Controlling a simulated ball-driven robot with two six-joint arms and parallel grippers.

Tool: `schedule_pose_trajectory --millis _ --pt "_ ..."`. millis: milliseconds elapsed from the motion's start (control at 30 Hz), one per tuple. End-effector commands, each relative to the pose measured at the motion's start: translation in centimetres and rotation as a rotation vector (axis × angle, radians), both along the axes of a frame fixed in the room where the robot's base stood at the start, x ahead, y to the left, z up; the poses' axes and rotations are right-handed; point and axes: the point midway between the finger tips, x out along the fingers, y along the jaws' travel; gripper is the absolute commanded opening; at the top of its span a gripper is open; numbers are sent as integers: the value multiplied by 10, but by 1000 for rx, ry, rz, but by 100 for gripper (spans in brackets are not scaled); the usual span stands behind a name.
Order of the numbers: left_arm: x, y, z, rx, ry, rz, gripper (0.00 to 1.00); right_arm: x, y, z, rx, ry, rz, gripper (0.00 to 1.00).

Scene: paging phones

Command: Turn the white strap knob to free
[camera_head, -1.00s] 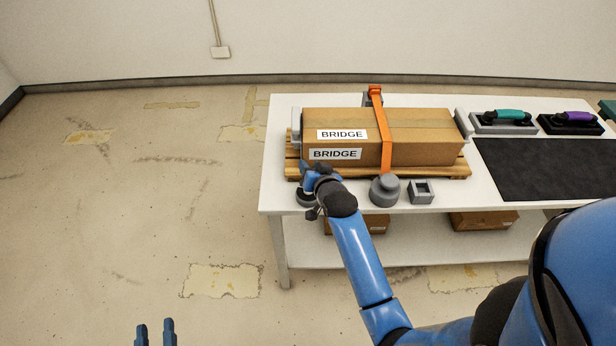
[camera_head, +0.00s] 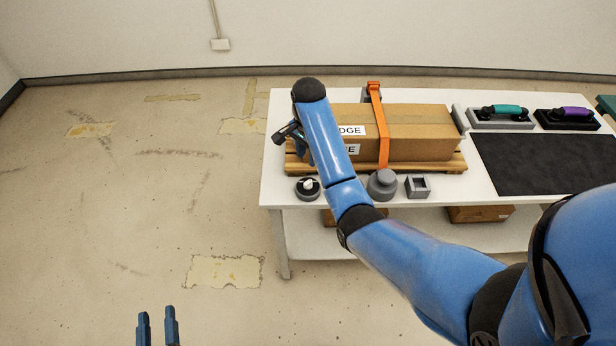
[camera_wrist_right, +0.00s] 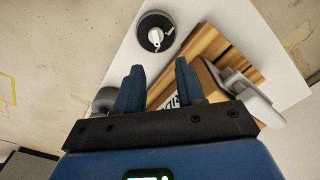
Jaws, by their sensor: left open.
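The white strap knob (camera_head: 308,185) sits on a dark round dial in a grey base at the table's front left corner. In the right wrist view the knob (camera_wrist_right: 156,37) lies beyond my fingertips, clear of them. My right gripper (camera_head: 286,134) is raised beside the left end of the box, apart from the knob. In the right wrist view its fingers (camera_wrist_right: 158,70) are spread with nothing between them. My left gripper (camera_head: 157,328) is open and empty at the bottom left, over the floor. The orange strap (camera_head: 378,130) runs over the box.
The cardboard box (camera_head: 420,125) rests on a wooden pallet (camera_head: 430,167) on the white table (camera_head: 450,186). A grey round piece (camera_head: 382,184) and a grey square socket (camera_head: 417,186) stand right of the knob. A black mat (camera_head: 545,165) and two handled tools lie farther right.

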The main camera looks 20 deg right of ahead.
Motion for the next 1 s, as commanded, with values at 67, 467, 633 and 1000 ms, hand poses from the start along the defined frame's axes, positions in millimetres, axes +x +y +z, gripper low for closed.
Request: schedule_pose_trajectory --millis 67,467,633,1000 --pt "0 0 0 0 0 0 43 -3 0 -2 0 21 -10 38" --pt "0 0 5 0 0 0 43 -6 0 -55 -1 31 -14 38" --pt "0 0 7 0 0 0 43 -5 0 -81 -1 29 -13 38" --pt "0 0 7 0 0 0 43 -4 0 -106 -2 25 -13 38"
